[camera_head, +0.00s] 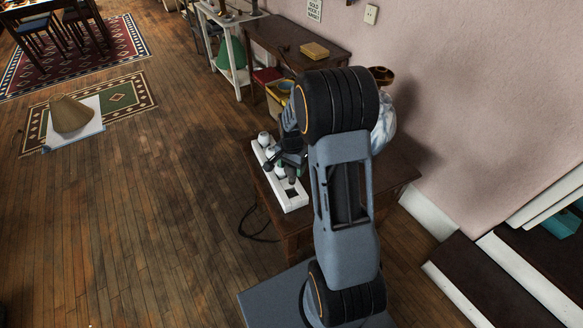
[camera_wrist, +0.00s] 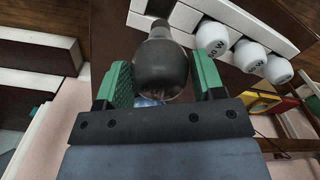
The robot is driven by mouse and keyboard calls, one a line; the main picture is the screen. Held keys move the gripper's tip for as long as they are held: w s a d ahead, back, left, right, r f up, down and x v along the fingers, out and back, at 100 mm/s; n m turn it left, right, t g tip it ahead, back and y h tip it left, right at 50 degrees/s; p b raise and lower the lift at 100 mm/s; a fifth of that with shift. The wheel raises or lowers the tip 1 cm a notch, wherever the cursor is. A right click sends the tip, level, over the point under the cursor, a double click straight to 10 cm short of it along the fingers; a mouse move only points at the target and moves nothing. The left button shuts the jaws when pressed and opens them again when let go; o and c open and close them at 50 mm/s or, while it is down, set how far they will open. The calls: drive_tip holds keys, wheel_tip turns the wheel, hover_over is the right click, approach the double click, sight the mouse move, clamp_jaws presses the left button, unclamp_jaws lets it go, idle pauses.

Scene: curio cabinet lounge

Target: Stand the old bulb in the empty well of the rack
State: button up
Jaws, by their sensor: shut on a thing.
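A dark, smoky old bulb (camera_wrist: 162,68) sits between the green pads of my gripper (camera_wrist: 163,85) in the wrist view, its narrow end toward the white rack (camera_wrist: 183,16). My gripper is shut on the bulb. In the head view the gripper (camera_head: 286,163) is over the rack (camera_head: 297,204), partly hidden by my arm. Several white bulbs stand in the rack, including one lettered bulb (camera_wrist: 213,38) in the wrist view. Whether the held bulb touches the rack cannot be told.
The rack lies along the left edge of a wooden table (camera_head: 399,173) against the pink wall. A brown rimmed vase (camera_head: 382,76) stands behind my arm. A dark cable (camera_head: 248,222) hangs at the table's left side.

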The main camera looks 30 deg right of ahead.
sight(292, 184)
drive_tip(key=shift+f+b, duration=1.8)
drive_tip(key=shift+f, duration=0.75)
drive_tip(key=shift+f, duration=0.35)
drive_tip(key=shift+f+b, duration=2)
drive_tip(key=shift+f, duration=0.4)
drive_tip(key=o, duration=1.3)
drive_tip(key=shift+o, duration=0.2)
drive_tip(key=shift+r, duration=0.1)
wheel_tip(292, 184, up, 14)
drive_tip(key=shift+f+p, duration=0.1)
drive_tip(key=shift+p, duration=1.15)
